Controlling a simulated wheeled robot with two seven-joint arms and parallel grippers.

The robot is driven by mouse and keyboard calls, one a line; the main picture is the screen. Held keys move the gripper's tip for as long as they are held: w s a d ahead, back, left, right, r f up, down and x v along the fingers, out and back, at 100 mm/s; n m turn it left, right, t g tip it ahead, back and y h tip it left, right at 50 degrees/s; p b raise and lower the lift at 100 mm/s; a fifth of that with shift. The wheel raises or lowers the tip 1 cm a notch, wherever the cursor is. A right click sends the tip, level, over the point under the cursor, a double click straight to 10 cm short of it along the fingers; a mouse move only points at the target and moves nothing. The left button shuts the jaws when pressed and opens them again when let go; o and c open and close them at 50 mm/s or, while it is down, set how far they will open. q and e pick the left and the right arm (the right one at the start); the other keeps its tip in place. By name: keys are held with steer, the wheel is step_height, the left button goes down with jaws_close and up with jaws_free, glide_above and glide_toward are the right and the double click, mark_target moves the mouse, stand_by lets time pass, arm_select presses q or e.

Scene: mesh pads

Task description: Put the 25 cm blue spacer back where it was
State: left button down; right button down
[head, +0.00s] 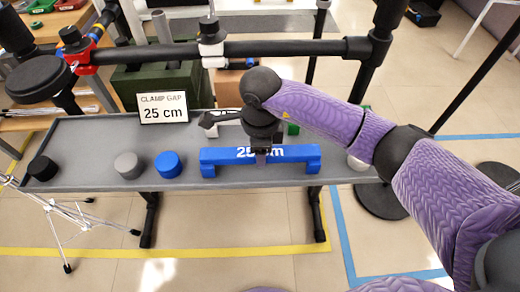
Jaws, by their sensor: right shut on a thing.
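The blue spacer (295,154), a long bar with a foot at each end and "25 cm" lettering, is along the front edge of the grey table. My right gripper (262,158) comes down from above and is shut on the middle of the spacer, covering part of its lettering. I cannot tell whether the spacer rests on the table or is slightly above it. A white sign (163,108) behind reads "CLAMP GAP 25 cm". My left gripper is not in view.
The grey table (90,150) carries a black puck (42,168), a grey puck (128,165) and a blue puck (168,164) left of the spacer. A dark horizontal rail (280,48) with a red clamp (78,52) and a white clamp (212,50) crosses behind.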

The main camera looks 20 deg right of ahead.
steer(key=shift+f, duration=0.1)
steer(key=shift+c, duration=2)
jaws_free()
steer(key=shift+o, duration=0.8)
arm_select(q)
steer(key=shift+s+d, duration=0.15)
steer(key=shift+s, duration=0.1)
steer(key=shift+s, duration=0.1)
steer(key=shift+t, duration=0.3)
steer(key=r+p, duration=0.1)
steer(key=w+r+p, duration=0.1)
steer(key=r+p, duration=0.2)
steer(key=p, duration=0.1)
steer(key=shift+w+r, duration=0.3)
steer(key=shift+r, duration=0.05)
arm_select(e)
step_height(320, 180, up, 12)
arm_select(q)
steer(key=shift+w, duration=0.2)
